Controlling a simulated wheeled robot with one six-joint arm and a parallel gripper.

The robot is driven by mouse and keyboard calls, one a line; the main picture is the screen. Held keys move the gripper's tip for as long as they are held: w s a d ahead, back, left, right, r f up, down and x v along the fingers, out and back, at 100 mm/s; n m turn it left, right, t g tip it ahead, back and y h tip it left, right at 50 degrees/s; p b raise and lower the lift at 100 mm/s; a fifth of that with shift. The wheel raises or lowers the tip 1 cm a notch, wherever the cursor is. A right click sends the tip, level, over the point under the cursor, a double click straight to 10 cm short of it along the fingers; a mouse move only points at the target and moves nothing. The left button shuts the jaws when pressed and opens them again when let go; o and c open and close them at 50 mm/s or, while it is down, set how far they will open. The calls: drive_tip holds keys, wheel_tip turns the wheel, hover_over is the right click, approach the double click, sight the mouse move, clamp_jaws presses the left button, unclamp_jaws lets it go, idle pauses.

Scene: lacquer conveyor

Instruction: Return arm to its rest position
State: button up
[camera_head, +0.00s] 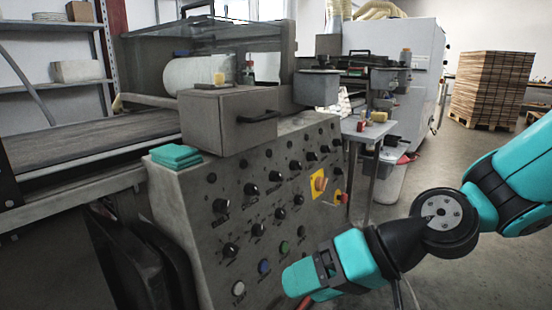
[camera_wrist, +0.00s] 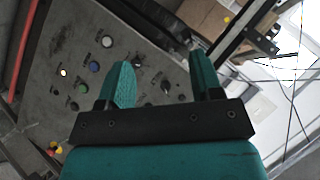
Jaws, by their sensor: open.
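My gripper (camera_wrist: 162,84) shows in the wrist view with its two teal fingers spread apart and nothing between them. Behind the fingers is the grey control panel (camera_wrist: 62,110) with its knobs and buttons. In the head view my teal and black arm reaches in from the right edge, bent at a black joint. My gripper (camera_head: 290,284) is low in front of the panel's lower right part. The fingertips are hard to make out there. I cannot tell the exact gap between gripper and panel.
The control panel (camera_head: 215,190) carries knobs, a yellow-backed switch (camera_head: 319,183), and a folded teal cloth (camera_head: 175,156) on its top. A grey drawer box (camera_head: 230,120) sits above. A small table (camera_head: 370,130) and white bin (camera_head: 388,180) stand behind. Floor at right is open, with stacked boards (camera_head: 490,88) beyond.

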drive_tip(key=s+d+r+n+g+h, duration=0.1)
drive_tip(key=s+d+r+n+h, duration=0.15)
drive_tip(key=s+d+h, duration=0.5)
drive_tip(key=a+p+v, duration=0.2)
drive_tip(key=p+v, duration=1.1)
drive_tip(key=a+r+p+v, duration=0.1)
drive_tip(key=a+p+v, duration=0.2)
drive_tip(key=p+v, duration=1)
drive_tip(key=shift+s+r+y, duration=0.2)
drive_tip(key=shift+r+y, duration=0.2)
drive_tip(key=shift+y, duration=0.05)
drive_tip(key=shift+d, duration=0.1)
drive_tip(key=shift+c, duration=0.4)
